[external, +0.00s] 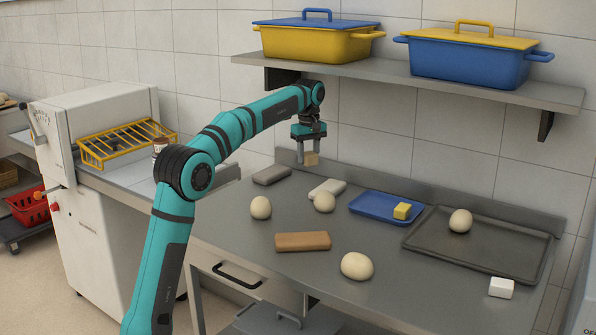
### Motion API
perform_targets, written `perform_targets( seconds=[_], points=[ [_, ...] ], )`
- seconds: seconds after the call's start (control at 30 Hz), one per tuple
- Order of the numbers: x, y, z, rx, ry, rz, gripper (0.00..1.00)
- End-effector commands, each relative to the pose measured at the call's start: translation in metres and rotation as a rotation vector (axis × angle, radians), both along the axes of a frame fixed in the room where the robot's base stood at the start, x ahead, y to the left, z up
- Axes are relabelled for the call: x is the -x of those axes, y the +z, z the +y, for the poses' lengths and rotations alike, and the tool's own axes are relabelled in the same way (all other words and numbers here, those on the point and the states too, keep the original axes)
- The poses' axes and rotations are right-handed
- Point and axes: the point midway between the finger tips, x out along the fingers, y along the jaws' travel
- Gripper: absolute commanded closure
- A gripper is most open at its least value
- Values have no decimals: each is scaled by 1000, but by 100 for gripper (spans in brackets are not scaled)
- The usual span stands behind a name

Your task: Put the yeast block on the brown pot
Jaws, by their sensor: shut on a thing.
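My gripper (309,150) is shut on a small tan block, the yeast block (312,159), and holds it above the back of the steel worktop (225,228). A small brown pot (160,147) with pale parts stands on the left counter, partly hidden behind my arm. The yeast block is well to the right of this pot and apart from it. No other brown pot shows clearly.
A shelf (370,72) with lidded pans hangs above. A yellow rack (127,142) stands left.

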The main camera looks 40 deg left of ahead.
Motion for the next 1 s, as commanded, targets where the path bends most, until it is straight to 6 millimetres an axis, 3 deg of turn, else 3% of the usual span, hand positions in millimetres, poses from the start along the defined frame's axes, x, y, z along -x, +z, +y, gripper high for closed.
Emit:
perform_targets(
  seconds=[0.03, 0.1, 0.5, 0.8, 1.0],
  points=[
    [-1, 1, 23, 0, 37, 0, 83],
    [-2, 2, 52, 0, 87, 1, 83],
    [15, 11, 208, 0, 354, 1, 83],
    [41, 17, 300, -1, 516, -1, 83],
    [53, 38, 361, -1, 579, -2, 83]
  ],
)
